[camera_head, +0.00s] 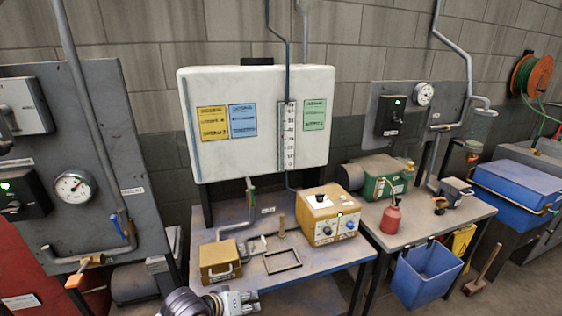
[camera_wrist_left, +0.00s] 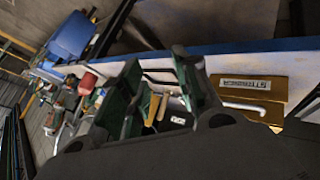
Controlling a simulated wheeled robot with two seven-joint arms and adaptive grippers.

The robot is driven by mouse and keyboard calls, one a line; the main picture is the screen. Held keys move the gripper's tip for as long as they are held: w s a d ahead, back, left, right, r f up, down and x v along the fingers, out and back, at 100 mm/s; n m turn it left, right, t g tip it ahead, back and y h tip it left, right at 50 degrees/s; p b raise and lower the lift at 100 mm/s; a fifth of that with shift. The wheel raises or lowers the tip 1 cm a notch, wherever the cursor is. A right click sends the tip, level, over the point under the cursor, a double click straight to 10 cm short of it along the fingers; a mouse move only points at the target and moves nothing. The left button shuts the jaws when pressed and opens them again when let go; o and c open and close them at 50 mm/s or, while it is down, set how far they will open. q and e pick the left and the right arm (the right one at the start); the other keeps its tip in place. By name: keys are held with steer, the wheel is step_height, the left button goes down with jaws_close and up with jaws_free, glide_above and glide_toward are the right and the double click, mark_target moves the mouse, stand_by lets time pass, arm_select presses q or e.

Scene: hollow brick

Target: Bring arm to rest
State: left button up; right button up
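My left gripper (camera_head: 245,302) shows at the bottom edge of the head view, in front of the workbench. In the left wrist view its two fingers (camera_wrist_left: 160,85) stand apart, with nothing held between them. Bench items show beyond the fingers, at a distance. My right arm and gripper are in neither view.
The workbench (camera_head: 225,218) carries a small yellow box (camera_head: 220,262), a dark frame (camera_head: 282,262) and a yellow control box (camera_head: 328,218). A side table (camera_head: 425,222) at right holds a red bottle (camera_head: 391,217). A blue bin (camera_head: 425,275) sits below it. A gauge panel (camera_head: 90,130) stands at left.

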arm_select(q)
steer(key=s+a+f+m+g+y, duration=0.2)
steer(key=s+a+f+y, duration=0.1)
steer(key=s+a, duration=0.4)
steer(key=s+a+f+m+g+y, duration=0.1)
steer(key=s+a+f+m+y, duration=0.15)
steer(key=s+a, duration=0.5)
steer(key=s+d+f+g, duration=0.1)
steer(key=s+f, duration=0.1)
steer(key=f, duration=1.5)
steer(key=s+d+f+g, duration=0.1)
steer(key=s+f, duration=0.1)
steer(key=f, duration=1.5)
steer(key=s+a+f, duration=0.2)
steer(key=s+f, duration=0.7)
steer(key=s, duration=0.2)
steer(key=s+a+f, duration=0.3)
steer(key=s+f, duration=0.7)
steer(key=s, duration=0.1)
steer(key=shift+g, duration=0.3)
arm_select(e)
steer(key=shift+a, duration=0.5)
arm_select(q)
steer(key=shift+n, duration=0.25)
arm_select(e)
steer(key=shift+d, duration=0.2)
